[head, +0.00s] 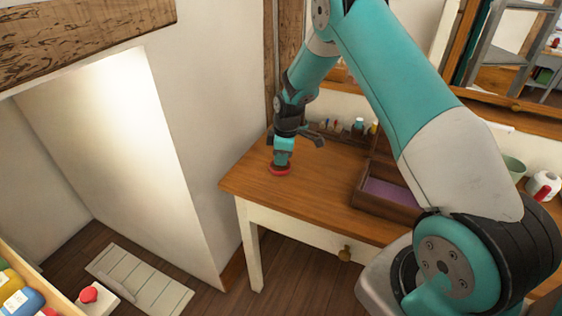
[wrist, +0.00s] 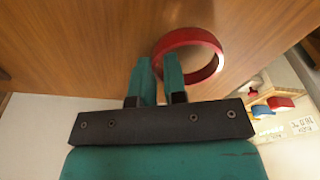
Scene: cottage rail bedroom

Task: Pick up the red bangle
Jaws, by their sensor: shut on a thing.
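The red bangle (head: 279,170) lies on the wooden tabletop near the table's left end in the head view. It also shows in the wrist view as a red ring (wrist: 219,60) just beyond and to the right of the fingers. My gripper (head: 282,163) points down at the bangle in the head view. In the wrist view its two teal fingers (wrist: 158,80) are close together, shut on the near left part of the bangle's band. I cannot tell any gap between bangle and tabletop.
The wooden table (head: 316,194) has bare room around the bangle. A wooden tray with a purple lining (head: 392,192) stands to the right. Small bottles (head: 358,127) stand along the back. A white wall rises to the left, and a green cup (head: 513,168) stands far right.

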